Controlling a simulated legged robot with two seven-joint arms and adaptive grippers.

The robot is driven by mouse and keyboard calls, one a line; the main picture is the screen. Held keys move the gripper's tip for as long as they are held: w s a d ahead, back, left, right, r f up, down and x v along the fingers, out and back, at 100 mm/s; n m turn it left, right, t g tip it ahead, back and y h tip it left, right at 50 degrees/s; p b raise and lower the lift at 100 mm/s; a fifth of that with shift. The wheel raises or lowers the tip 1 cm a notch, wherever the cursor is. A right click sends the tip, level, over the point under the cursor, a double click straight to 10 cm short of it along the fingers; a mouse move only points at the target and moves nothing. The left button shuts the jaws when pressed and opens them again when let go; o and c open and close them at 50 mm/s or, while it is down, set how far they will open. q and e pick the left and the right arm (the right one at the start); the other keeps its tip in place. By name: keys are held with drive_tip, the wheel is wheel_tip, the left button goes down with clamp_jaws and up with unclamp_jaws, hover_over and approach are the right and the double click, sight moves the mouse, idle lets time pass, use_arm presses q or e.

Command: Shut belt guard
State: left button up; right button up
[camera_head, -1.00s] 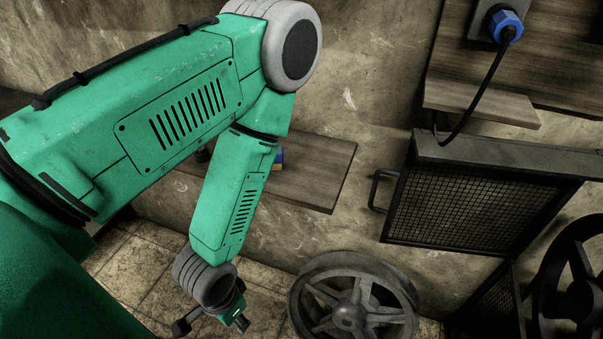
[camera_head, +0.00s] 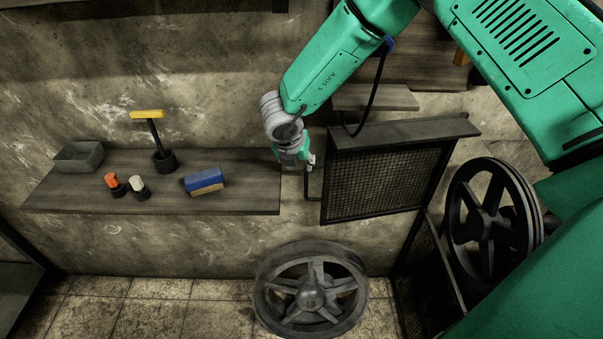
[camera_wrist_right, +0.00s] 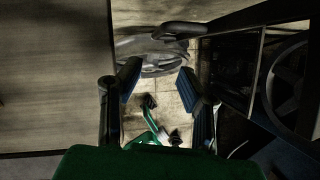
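The belt guard (camera_head: 385,182) is a dark framed mesh panel under a flat top plate, right of centre in the head view. Its bar handle (camera_head: 314,187) sticks out at its left edge. The spoked pulley (camera_head: 487,217) to its right is uncovered. My right gripper (camera_head: 300,166) points down just above the handle. In the right wrist view, my right gripper (camera_wrist_right: 161,92) has its fingers apart with nothing between them; the dark handle (camera_wrist_right: 181,30) lies beyond the fingertips. A small green part with dark fingers (camera_wrist_right: 155,125), probably my left gripper, shows low in that view.
A wooden shelf (camera_head: 90,192) at left holds a grey tray (camera_head: 80,157), a yellow-handled tool (camera_head: 157,135), two small capped pieces and a blue block (camera_head: 204,181). A loose spoked wheel (camera_head: 312,290) is low in front of the wall. A lower mesh panel (camera_head: 428,270) stands below the guard.

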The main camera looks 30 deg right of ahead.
sight(305, 179)
drive_tip(key=w+d+f+m, duration=0.1)
drive_tip(key=f, duration=0.2)
drive_tip(key=w+d+f, duration=0.1)
drive_tip(key=d+f, duration=0.1)
drive_tip(key=f, duration=0.2)
drive_tip(key=w+d+f+m, duration=0.1)
drive_tip(key=f, duration=0.2)
drive_tip(key=shift+w+d+f+m, duration=0.2)
drive_tip(key=shift+w+f+m, duration=0.1)
drive_tip(key=shift+w+f, duration=0.05)
drive_tip(key=shift+w+d+f, duration=0.1)
drive_tip(key=shift+d+f, duration=0.35)
drive_tip(key=shift+c, duration=0.3)
drive_tip(key=shift+a, duration=0.2)
clamp_jaws()
